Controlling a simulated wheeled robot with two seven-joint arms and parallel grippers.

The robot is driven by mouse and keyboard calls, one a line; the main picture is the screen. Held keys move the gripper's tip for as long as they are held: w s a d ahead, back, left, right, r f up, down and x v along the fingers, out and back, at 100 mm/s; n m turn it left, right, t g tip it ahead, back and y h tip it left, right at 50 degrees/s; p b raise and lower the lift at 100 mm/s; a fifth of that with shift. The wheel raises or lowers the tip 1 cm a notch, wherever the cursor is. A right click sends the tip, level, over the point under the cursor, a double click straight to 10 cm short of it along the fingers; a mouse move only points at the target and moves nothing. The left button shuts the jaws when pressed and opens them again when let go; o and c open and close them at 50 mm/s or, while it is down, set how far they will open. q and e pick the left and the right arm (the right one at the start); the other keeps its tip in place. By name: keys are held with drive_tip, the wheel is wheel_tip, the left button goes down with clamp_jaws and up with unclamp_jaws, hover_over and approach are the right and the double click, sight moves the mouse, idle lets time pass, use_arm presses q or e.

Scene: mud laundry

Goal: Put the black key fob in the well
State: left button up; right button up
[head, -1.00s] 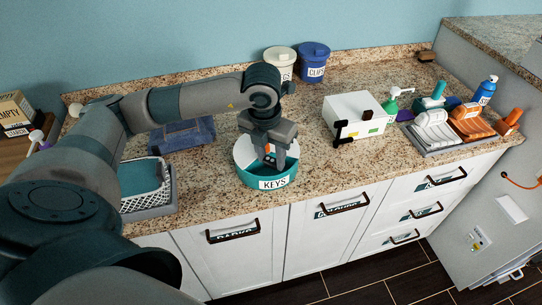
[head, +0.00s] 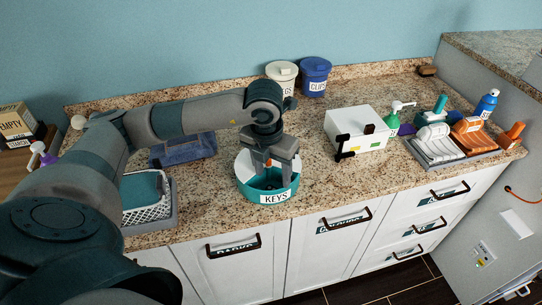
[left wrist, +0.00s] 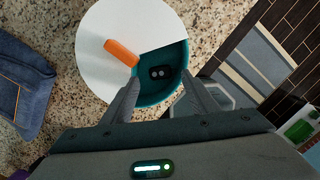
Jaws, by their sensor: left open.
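The well is a round teal bowl (head: 248,190) labelled KEYS on the counter, and it also shows in the left wrist view (left wrist: 157,97). A white lid (left wrist: 112,38) with an orange handle (left wrist: 122,52) covers part of it, leaving a wedge open. The black key fob (left wrist: 161,73), with pale round buttons, shows inside this opening in the left wrist view. My left gripper (head: 277,172) is open over the well, fingers pointing down on either side of the fob. Whether a finger touches the fob cannot be told. My right gripper is not in view.
A folded blue cloth (head: 185,150) and a white basket (head: 148,210) lie left.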

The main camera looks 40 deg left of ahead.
use_arm(q)
drive_tip(key=shift+r+p, duration=0.75)
drive_tip(key=shift+p, duration=0.1)
wheel_tip(320, 180, up, 12)
drive_tip(key=s+b, duration=0.1)
drive_tip(key=b, duration=0.3)
drive_tip(key=shift+s+f, duration=0.25)
drive_tip(key=shift+s, duration=0.15)
drive_tip(key=shift+d, duration=0.1)
